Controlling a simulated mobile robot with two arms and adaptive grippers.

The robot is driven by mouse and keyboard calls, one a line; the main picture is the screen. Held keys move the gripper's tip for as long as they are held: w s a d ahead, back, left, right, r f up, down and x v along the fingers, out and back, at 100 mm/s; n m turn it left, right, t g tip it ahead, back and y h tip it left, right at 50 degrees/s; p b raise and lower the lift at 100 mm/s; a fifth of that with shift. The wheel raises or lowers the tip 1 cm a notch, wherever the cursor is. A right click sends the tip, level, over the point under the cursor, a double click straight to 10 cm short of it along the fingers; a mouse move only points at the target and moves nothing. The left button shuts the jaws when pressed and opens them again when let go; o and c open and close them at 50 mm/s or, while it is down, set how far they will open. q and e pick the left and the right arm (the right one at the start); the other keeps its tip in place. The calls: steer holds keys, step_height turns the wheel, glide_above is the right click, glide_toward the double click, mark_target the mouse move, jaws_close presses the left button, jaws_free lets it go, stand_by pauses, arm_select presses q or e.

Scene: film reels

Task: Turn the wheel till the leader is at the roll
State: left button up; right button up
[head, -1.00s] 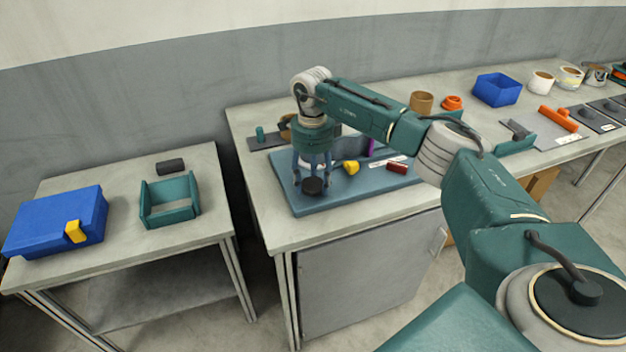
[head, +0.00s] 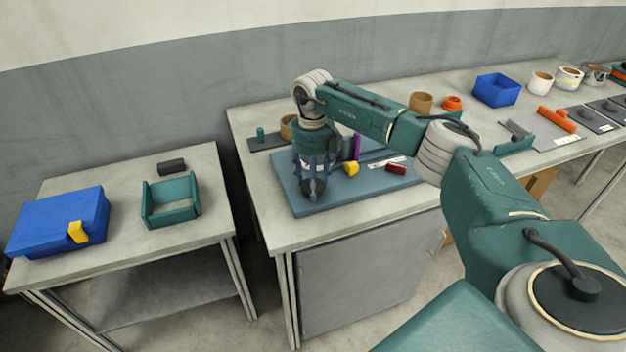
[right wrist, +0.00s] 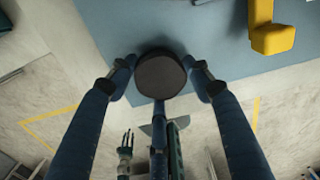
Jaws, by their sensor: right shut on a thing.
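My right gripper (head: 313,190) is over the front left of a blue board (head: 345,195). In the right wrist view, its fingers close from both sides on a dark round knob (right wrist: 160,75). An upright purple strip (head: 357,146) stands behind and right of the gripper. A yellow piece (head: 351,169) is on the board beside the gripper, and it also shows in the right wrist view (right wrist: 272,38). My wrist and fingers hide most of the wheel. I cannot tell which part is the leader or the roll. My left gripper is out of view.
A tan round container (head: 288,127) and a dark plate (head: 262,144) are behind the board. A blue bin (head: 497,90) and several cups stand farther right. A side table on the left holds a blue box (head: 60,222) and a teal tray (head: 170,214).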

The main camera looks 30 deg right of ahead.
steer(key=m, duration=0.3)
steer(key=shift+w+r+m+p, duration=0.15)
steer(key=shift+r+m+p, duration=0.05)
steer(key=shift+m+p, duration=0.2)
steer(key=m, duration=0.3)
steer(key=shift+m+p, duration=0.3)
steer(key=shift+p, duration=0.1)
steer(key=m+p, duration=0.1)
steer(key=m, duration=0.2)
steer(key=shift+d+m, duration=0.1)
steer(key=shift+m, duration=0.2)
steer(key=shift+m+p, duration=0.65)
steer(key=shift+m, duration=1.25)
steer(key=shift+d, duration=0.1)
steer(key=o, duration=1.1)
steer(key=shift+o, duration=0.2)
steer(key=shift+f, duration=0.1)
